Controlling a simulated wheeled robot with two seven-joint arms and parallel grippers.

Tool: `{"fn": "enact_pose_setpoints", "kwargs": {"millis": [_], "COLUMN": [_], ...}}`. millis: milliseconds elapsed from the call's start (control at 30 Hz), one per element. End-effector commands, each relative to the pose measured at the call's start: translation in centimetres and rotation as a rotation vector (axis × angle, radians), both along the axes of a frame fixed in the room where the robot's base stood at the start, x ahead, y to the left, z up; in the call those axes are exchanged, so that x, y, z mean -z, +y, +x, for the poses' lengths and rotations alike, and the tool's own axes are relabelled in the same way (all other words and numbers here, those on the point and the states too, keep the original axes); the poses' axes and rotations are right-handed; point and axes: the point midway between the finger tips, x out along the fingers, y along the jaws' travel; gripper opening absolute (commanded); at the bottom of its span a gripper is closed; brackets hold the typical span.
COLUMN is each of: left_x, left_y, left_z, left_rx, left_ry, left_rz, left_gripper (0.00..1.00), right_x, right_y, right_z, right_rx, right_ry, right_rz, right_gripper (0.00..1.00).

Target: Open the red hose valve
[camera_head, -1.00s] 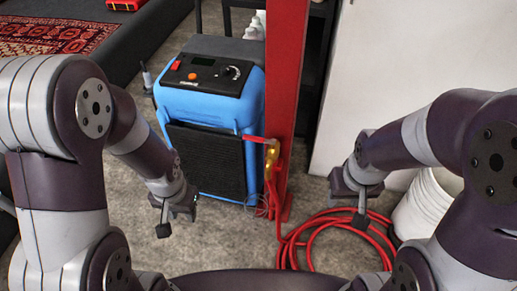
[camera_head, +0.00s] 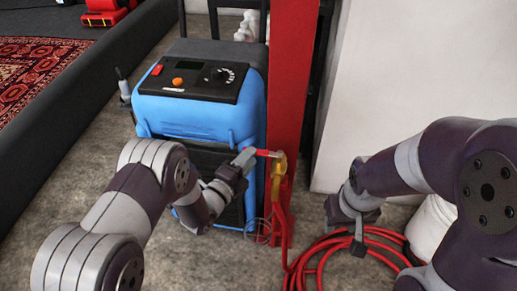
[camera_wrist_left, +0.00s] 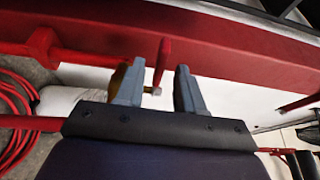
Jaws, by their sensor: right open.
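The hose valve has a brass body (camera_head: 279,167) on the front of the red post, with a red lever (camera_head: 267,153) pointing left. My left gripper (camera_head: 246,156) is at the lever's free end. In the left wrist view its two grey fingers (camera_wrist_left: 158,90) are apart, and the red lever (camera_wrist_left: 163,60) shows between them near the tips. I cannot tell whether either finger touches it. The left finger partly hides the brass body in that view. My right gripper (camera_head: 358,243) is open, low at the right above the coiled red hose (camera_head: 335,252), away from the valve.
A blue machine (camera_head: 200,110) with a black control panel stands just left of the red post (camera_head: 291,85). A white bucket (camera_head: 432,228) stands partly behind my right arm. A patterned rug (camera_head: 40,75) lies at the far left.

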Motion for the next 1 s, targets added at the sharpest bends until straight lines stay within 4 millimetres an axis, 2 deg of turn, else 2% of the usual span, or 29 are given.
{"fn": "enact_pose_setpoints", "kwargs": {"millis": [100, 233, 567, 600, 667, 700, 1000], "left_x": [0.2, 0.2, 0.0, 0.0, 0.0, 0.0, 0.1], "left_y": [-1.6, -2.6, -3.0, -3.0, -3.0, -3.0, -3.6], "left_z": [2.2, 3.8, 4.6, 4.5, 4.5, 4.5, 4.5], "left_rx": [0.002, 0.0, -0.001, -0.001, -0.001, -0.001, -0.001], "left_ry": [-0.001, 0.001, 0.003, 0.003, 0.003, 0.003, 0.003], "left_rz": [0.0, -0.001, -0.001, -0.001, -0.001, -0.001, -0.001], "left_gripper": [0.37, 0.37, 0.37, 0.34, 0.14, 0.01, 0.0], "right_x": [0.7, 1.0, 1.0, 1.0, 1.0, 1.0, 1.1], "right_y": [0.0, 0.0, 0.0, 0.0, 0.0, 0.0, 0.0], "right_z": [0.0, 0.0, 0.0, 0.0, 0.0, 0.0, 0.0], "right_rx": [0.0, 0.0, 0.0, 0.0, 0.0, 0.0, 0.0], "right_ry": [0.0, 0.0, 0.0, 0.0, 0.0, 0.0, 0.0], "right_rz": [0.0, 0.0, 0.0, 0.0, 0.0, 0.0, 0.0], "right_gripper": [0.43, 0.43, 0.43, 0.43, 0.43, 0.43, 0.43]}}
